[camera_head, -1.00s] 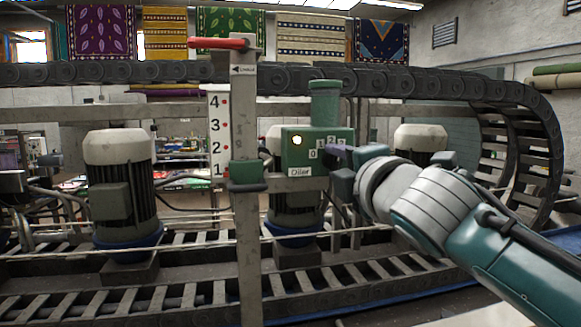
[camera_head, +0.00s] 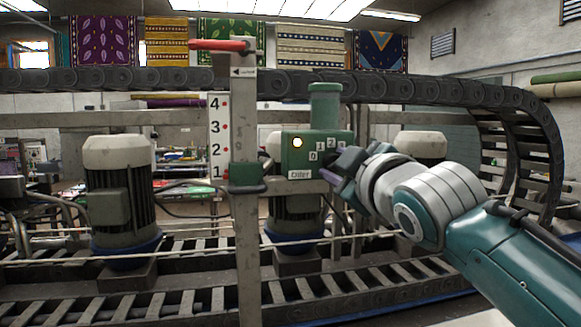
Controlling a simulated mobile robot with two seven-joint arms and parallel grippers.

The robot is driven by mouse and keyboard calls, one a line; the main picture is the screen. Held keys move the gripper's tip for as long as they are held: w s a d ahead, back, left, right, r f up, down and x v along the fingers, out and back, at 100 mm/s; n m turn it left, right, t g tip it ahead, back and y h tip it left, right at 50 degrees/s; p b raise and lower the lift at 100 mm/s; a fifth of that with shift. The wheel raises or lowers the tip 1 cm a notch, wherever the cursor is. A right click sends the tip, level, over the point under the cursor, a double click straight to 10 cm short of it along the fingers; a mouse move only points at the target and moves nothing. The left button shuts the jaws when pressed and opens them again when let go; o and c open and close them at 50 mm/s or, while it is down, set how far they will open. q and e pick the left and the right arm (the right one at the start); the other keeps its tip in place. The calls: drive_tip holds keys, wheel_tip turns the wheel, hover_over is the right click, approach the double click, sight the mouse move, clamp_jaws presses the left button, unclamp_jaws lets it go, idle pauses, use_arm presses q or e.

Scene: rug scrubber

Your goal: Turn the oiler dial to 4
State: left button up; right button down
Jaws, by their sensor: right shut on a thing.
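The green oiler box (camera_head: 305,163) is fixed behind the grey post in the middle, with a green cylinder on top, a lit lamp and an "Oiler" label. Small number plates from 0 upward run in an arc on its face; the highest ones are hidden or too small to read. My right gripper (camera_head: 334,170) reaches in from the right and is shut at the dial on the box's right side. The dial is mostly hidden behind the fingers, so its setting cannot be read. My left gripper is not in view.
A grey post (camera_head: 247,220) with a red lever (camera_head: 217,45) and a 1-to-4 scale (camera_head: 217,135) stands just left of the oiler. A motor (camera_head: 120,190) stands further left. A dark chain track (camera_head: 400,85) runs above and curves down at right.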

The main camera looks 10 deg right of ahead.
drive_tip(key=shift+m, duration=0.8)
drive_tip(key=c, duration=0.5)
unclamp_jaws()
drive_tip(key=s+b, duration=0.4)
drive_tip(key=s, duration=0.6)
drive_tip(key=shift+d, duration=0.2)
